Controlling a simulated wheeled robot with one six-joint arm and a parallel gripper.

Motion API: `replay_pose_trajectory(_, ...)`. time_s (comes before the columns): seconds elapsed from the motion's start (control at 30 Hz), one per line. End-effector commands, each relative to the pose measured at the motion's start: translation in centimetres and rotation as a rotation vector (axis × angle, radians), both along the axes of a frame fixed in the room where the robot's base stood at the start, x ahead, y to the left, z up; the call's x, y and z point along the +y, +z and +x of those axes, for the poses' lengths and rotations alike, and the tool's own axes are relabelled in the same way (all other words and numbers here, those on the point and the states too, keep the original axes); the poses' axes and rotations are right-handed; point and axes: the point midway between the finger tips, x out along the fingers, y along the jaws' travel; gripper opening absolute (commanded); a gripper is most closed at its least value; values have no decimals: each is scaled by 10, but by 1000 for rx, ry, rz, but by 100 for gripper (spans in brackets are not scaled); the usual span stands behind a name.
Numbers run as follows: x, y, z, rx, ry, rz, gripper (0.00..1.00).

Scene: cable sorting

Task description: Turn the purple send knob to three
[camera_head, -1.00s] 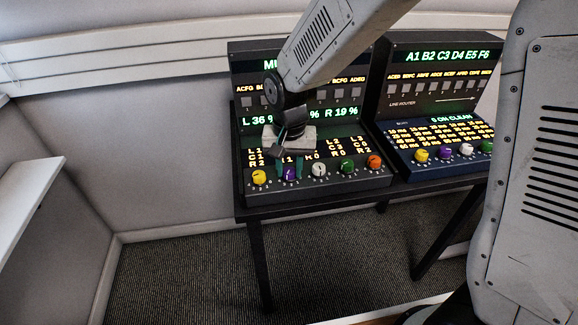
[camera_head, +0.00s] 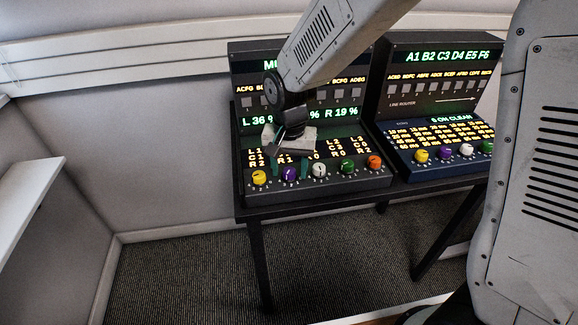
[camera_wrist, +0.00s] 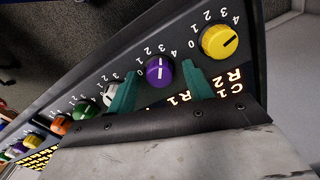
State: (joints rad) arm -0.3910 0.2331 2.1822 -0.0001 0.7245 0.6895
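The purple knob (camera_head: 289,174) is second from the left in the knob row of the left console (camera_head: 330,184). It also shows in the wrist view (camera_wrist: 160,71), with a white pointer line and small digits around it; I cannot tell surely which digit it points at. My gripper (camera_head: 290,169) is just above and behind the knob in the head view. In the wrist view its two teal fingers (camera_wrist: 157,86) are apart, one on each side of the knob's lower part, with a gap at the left finger. Whether the right finger touches the knob is unclear.
A yellow knob (camera_head: 259,178) and a white knob (camera_head: 319,170) flank the purple one. Green (camera_head: 347,167) and orange (camera_head: 374,162) knobs follow to the right. A second console (camera_head: 437,166) at the right has its own purple knob (camera_head: 445,153). My arm hides part of the left console's screen.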

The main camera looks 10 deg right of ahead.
Motion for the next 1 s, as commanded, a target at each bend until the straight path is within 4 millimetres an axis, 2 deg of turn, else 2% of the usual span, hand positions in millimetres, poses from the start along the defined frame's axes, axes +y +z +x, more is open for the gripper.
replay_pose_trajectory(0.17, 0, 4, 0, 0, 0, 0, 51)
replay_pose_trajectory(0.6, 0, 70, 0, -1, 0, 1, 51)
replay_pose_trajectory(0.73, 0, 77, 0, -1, 0, 1, 51)
replay_pose_trajectory(1.0, 0, 78, 0, 0, 0, 0, 51)
